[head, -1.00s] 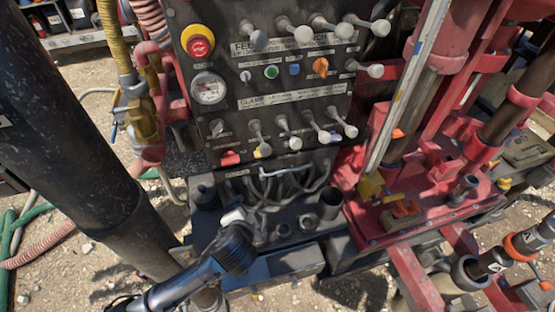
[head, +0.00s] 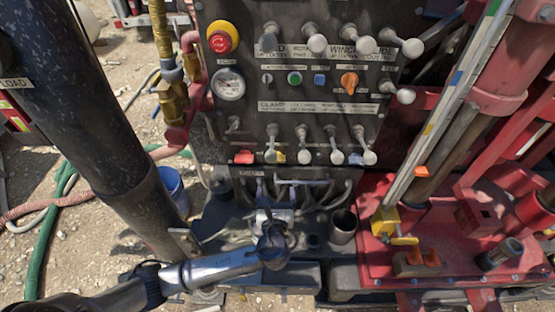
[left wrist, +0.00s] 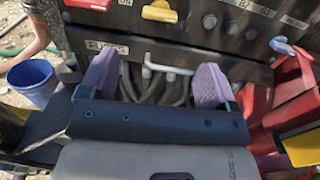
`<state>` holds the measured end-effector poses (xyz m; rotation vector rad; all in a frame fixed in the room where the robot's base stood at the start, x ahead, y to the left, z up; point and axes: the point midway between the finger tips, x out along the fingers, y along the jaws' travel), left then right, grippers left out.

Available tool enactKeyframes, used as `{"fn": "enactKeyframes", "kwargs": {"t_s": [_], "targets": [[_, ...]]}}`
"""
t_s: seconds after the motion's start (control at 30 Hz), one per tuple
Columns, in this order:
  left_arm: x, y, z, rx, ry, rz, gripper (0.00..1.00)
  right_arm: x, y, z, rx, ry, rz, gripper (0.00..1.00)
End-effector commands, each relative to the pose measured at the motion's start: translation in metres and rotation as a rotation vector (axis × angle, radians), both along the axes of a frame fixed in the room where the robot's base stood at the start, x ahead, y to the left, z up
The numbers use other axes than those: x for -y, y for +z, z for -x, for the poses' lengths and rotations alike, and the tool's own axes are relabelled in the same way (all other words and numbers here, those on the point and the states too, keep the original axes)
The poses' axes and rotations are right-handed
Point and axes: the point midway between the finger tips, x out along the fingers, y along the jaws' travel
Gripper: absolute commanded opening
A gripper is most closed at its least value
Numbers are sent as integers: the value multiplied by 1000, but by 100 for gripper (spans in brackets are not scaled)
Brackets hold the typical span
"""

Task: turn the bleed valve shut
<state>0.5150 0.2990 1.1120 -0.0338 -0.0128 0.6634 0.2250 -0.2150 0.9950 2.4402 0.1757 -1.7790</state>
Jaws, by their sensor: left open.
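A pale lever handle (head: 302,182), which I take to be the bleed valve, sits just under the lower edge of the black control panel, above looped dark hoses. My left gripper (head: 274,192) reaches up from below and is close to it, a little to its left in the head view. In the left wrist view the same handle (left wrist: 168,68) lies between the two pale purple fingers of the open gripper (left wrist: 156,82), apparently beyond the tips. I see no contact. My right gripper is not in view.
The black panel (head: 345,115) carries several levers with pale knobs, a gauge (head: 229,84) and a red stop button (head: 222,38). A short upright pipe (head: 343,228) stands at the right. A blue bucket (left wrist: 32,82) stands left. Red rig framework (head: 440,260) blocks the right side.

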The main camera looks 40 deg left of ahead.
Motion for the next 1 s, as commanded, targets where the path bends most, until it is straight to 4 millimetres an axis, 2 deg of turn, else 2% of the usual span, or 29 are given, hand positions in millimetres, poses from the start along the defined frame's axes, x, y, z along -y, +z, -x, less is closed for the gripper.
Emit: {"fn": "enactKeyframes", "kwargs": {"t_s": [0.6, 0.8, 1.0], "targets": [[-64, 1, -81, -1, 3, -1, 83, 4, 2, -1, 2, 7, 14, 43], [-77, 0, -97, -1, 2, 0, 83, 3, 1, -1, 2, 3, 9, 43], [-82, 0, -103, -1, 2, 2, 83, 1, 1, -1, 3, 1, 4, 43]]}}
